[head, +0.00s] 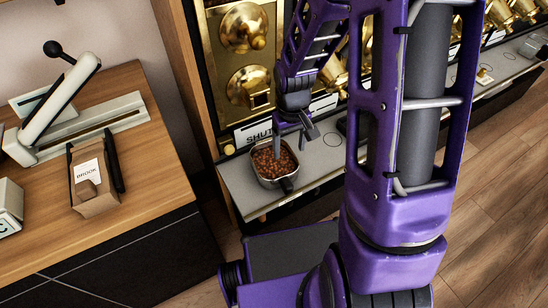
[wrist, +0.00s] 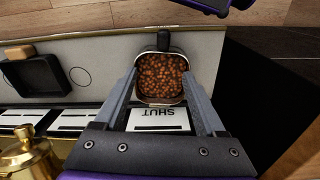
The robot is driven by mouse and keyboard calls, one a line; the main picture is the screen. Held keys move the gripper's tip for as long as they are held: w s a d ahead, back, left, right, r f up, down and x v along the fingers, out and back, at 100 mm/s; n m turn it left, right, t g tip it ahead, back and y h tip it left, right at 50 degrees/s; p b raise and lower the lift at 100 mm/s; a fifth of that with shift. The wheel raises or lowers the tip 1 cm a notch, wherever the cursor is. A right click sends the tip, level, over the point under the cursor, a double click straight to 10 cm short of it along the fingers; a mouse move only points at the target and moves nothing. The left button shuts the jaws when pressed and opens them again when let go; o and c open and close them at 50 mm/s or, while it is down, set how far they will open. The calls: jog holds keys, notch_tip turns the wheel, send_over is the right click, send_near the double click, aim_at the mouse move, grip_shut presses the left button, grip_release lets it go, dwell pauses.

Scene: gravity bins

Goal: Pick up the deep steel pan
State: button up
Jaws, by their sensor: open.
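The deep steel pan (head: 271,184) stands on the grey ledge, filled with brown beans (head: 274,160). Its black handle (head: 287,185) points toward the front. In the wrist view the pan (wrist: 161,103) is squarish with a thin steel rim, and its handle (wrist: 163,41) is at the top. My gripper (head: 292,140) is open and empty at the pan. In the wrist view its fingers (wrist: 160,76) line up with the pan's left and right sides. One finger overlaps the beans in the head view. I cannot tell whether the fingertips are above the rim or beside it.
The grey ledge (head: 240,190) runs right along the brass bins (head: 250,85). A SHUT label (wrist: 158,119) is behind the pan. A black square pan (wrist: 37,76) sits farther along the ledge. A wooden counter with a paper bag (head: 95,183) is at left.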

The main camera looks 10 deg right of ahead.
aim_at(286, 180)
jog(key=f+b, duration=0.1)
jog(key=f, duration=0.7)
jog(key=f+b, duration=0.1)
jog(key=f, duration=0.3)
jog(key=shift+s+a+f+b, duration=0.15)
jog(key=shift+s+a+b, duration=0.05)
jog(key=shift+s+b, duration=0.2)
jog(key=f, duration=0.3)
jog(key=f+b, duration=0.1)
jog(key=f, duration=0.1)
jog(key=shift+w+f, duration=0.25)
jog(key=shift+f, duration=0.05)
grip_shut()
dwell(0.4)
